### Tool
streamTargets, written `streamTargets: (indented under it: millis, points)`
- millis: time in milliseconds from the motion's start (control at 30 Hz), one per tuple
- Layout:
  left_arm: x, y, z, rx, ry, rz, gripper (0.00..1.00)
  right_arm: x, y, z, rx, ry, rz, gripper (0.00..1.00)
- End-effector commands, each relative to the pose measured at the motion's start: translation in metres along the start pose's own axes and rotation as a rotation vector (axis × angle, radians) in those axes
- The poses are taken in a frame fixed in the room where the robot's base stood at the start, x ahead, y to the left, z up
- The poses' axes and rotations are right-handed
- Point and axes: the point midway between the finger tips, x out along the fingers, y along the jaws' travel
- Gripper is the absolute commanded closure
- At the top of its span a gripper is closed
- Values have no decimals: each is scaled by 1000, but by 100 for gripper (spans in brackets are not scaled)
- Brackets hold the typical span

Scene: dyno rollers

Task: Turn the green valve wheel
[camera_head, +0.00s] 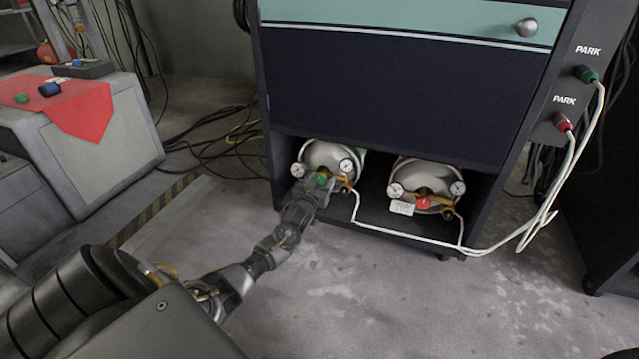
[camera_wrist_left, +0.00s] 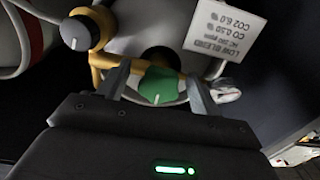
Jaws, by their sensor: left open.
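The green valve wheel (camera_head: 321,179) is on the front of the left gas cylinder (camera_head: 330,157), low in the dark cabinet. My left arm reaches to it from the lower left, and my left gripper (camera_head: 325,186) is at the wheel. In the left wrist view the green valve wheel (camera_wrist_left: 157,87) shows between the two open fingers of my left gripper (camera_wrist_left: 158,85). I cannot tell whether either finger touches it. A white pointer mark shows on the wheel. My right gripper is not in view.
The right cylinder (camera_head: 430,175) has a red valve wheel (camera_head: 423,203). Gauges, brass fittings and a white label (camera_wrist_left: 222,30) surround the green wheel. White hoses (camera_head: 500,240) run to the PARK ports. A grey box with a red cloth (camera_head: 80,115) stands left. The front floor is clear.

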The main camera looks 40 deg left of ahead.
Motion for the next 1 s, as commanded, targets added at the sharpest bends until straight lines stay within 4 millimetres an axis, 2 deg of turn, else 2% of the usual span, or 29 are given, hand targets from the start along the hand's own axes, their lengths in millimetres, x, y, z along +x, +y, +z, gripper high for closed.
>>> streamTargets:
  millis: [100,433,767,1000]
  points:
    - [0,0,0,0,0,0,37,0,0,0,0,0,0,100]
    - [0,0,0,0,0,-1,80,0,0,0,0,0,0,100]
    - [-1,0,-2,-55,-2,-2,80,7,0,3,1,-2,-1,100]
    - [-1,0,-4,-215,-2,-4,80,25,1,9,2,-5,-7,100]
